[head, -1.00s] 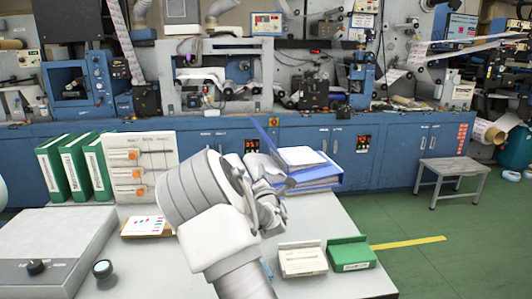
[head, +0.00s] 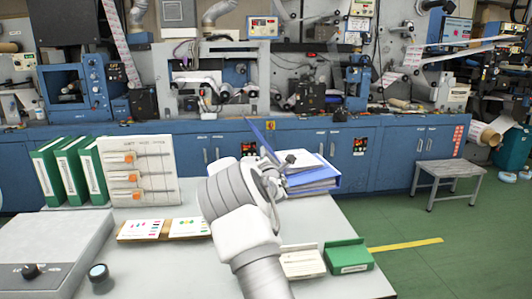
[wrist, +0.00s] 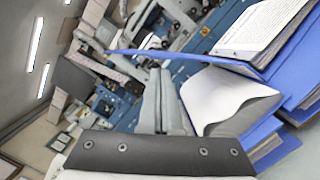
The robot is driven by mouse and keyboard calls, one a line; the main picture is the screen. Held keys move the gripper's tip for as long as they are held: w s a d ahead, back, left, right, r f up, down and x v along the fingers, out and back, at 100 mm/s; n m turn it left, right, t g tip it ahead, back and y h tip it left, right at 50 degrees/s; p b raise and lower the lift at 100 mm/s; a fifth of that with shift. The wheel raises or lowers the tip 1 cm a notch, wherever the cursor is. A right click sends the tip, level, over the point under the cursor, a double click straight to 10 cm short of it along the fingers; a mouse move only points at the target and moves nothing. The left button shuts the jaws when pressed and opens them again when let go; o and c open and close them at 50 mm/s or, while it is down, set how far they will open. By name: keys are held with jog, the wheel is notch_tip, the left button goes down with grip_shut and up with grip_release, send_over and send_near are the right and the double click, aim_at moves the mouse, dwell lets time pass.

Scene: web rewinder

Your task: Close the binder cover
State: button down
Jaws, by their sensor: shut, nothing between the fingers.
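The blue binder (head: 318,183) lies at the back right of the table with white pages (head: 305,168) showing. Its blue cover (head: 263,140) stands up, tilted to the left, with its lower part hidden behind my arm. In the wrist view the cover (wrist: 190,57) shows nearly edge-on as a thin blue strip, and the printed pages (wrist: 260,30) are at upper right. My gripper (wrist: 160,75) is shut and empty, its fingertips close to the cover's strip; I cannot tell whether they touch. In the head view my gripper (head: 289,160) is in front of the binder, partly hidden.
Green binders (head: 72,172) and a panel with orange sliders (head: 140,172) stand at the back left. Colour cards (head: 165,229) lie mid-table. A white box (head: 302,262) and a green box (head: 348,256) sit at the front right. A grey stool (head: 448,172) stands on the floor.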

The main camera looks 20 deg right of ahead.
jog(key=shift+d+r, duration=0.2)
jog(key=shift+d, duration=0.05)
dwell(0.3)
